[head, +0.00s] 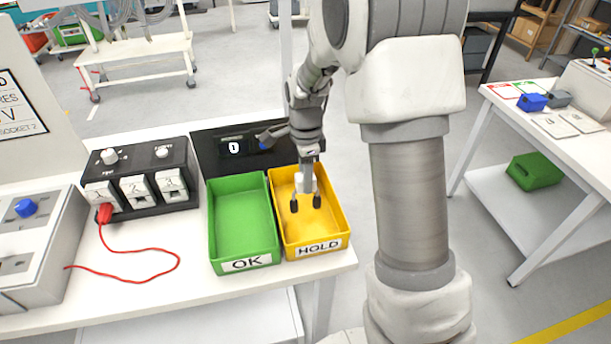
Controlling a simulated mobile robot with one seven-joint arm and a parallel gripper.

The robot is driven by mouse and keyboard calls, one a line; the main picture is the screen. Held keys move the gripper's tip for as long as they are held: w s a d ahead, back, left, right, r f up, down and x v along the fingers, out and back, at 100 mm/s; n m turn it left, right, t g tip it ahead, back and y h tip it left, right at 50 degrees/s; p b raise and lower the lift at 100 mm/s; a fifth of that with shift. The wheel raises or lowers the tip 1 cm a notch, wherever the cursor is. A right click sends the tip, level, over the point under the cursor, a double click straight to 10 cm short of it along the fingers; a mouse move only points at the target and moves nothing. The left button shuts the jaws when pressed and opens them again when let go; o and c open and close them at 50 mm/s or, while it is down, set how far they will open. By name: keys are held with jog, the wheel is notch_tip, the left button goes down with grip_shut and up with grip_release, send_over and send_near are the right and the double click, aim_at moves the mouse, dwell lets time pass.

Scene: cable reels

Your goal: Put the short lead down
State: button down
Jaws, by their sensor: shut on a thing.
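My gripper (306,202) points down over the yellow HOLD tray (338,226), with its two dark fingertips a small gap apart. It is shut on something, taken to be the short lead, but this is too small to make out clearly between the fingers. The yellow tray has a white HOLD label on its front and looks otherwise empty. The green OK tray (243,222) stands directly to its left and is empty. I cannot tell how far the fingertips are above the tray floor.
A red lead (150,252) is plugged into a black socket block (148,170) and loops over the bench towards a grey box (38,250). A black panel with a display (234,147) stands behind the trays. Another table (560,135) is at the right.

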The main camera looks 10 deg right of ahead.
jog(key=shift+f, duration=0.25)
jog(key=shift+c, duration=2.2)
grip_release()
jog(key=shift+r+p, duration=0.35)
jog(key=shift+r, duration=0.25)
jog(key=s+r+n+t, duration=0.1)
jog(key=s+r+n, duration=0.25)
jog(key=r, duration=1.25)
jog(key=s+r+n+t, duration=0.2)
jog(key=s+n, duration=0.5)
jog(key=s, duration=0.3)
jog(key=s+r+n+t, duration=0.1)
jog(key=s+n+t, duration=0.1)
jog(key=s+n, duration=0.5)
jog(key=s, duration=0.3)
jog(key=shift+r+t, duration=0.3)
jog(key=shift+r, duration=0.1)
